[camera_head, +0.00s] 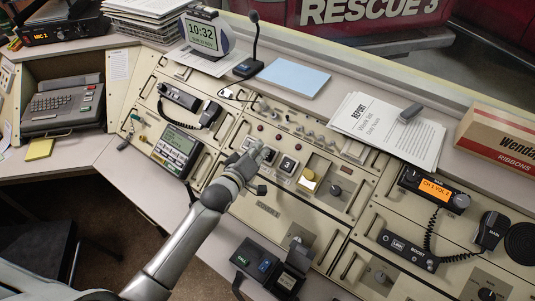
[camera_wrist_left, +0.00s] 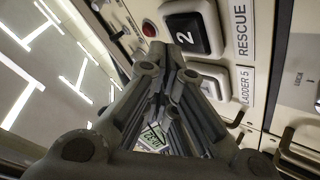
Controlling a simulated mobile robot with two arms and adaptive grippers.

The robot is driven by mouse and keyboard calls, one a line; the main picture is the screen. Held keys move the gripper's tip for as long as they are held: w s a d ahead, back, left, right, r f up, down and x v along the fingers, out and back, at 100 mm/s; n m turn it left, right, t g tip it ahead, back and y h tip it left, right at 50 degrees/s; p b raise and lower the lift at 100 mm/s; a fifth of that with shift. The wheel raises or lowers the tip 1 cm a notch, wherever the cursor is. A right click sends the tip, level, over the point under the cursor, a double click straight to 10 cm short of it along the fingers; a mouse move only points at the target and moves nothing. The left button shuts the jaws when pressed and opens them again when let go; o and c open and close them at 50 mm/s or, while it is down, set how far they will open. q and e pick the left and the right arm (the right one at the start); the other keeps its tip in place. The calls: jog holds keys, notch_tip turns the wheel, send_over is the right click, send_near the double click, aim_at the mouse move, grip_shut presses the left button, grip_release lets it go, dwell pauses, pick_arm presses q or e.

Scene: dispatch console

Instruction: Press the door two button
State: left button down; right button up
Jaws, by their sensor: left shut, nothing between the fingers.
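The door two button is a black square key marked 2 (camera_wrist_left: 188,28) in a pale frame, at the top of the left wrist view beside a RESCUE label (camera_wrist_left: 242,28). In the head view it is the dark key (camera_head: 269,154) left of the key marked 3 (camera_head: 287,164). My left gripper (camera_head: 254,154) reaches over the console at the left of this key. In the left wrist view my left gripper (camera_wrist_left: 166,68) is shut and empty, its tips just below the key. I cannot tell if they touch it. My right gripper is not in view.
A red lamp (camera_wrist_left: 149,28) sits beside the key. A report sheet (camera_head: 385,125) and blue pad (camera_head: 293,77) lie on the ledge.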

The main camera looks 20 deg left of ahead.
pick_arm(q)
jog(key=shift+f, duration=0.1)
jog(key=shift+w+f, duration=0.25)
jog(key=shift+w+d+f+b, duration=0.15)
jog(key=shift+f+b, duration=0.35)
jog(key=shift+b, duration=0.05)
dwell(1.1)
jog(key=shift+r, duration=0.1)
jog(key=shift+s+r+p, duration=0.4)
jog(key=shift+r+p, duration=0.3)
jog(key=shift+p, duration=0.35)
jog(key=shift+a+r+p, duration=0.2)
jog(key=shift+r+p, duration=0.1)
jog(key=shift+p, duration=0.15)
jog(key=s+r+p, duration=0.1)
jog(key=p, duration=0.1)
jog(key=s+r+p, duration=0.1)
jog(key=r+p, duration=0.1)
jog(key=shift+s+a+r, duration=0.3)
jog(key=shift+a, duration=0.1)
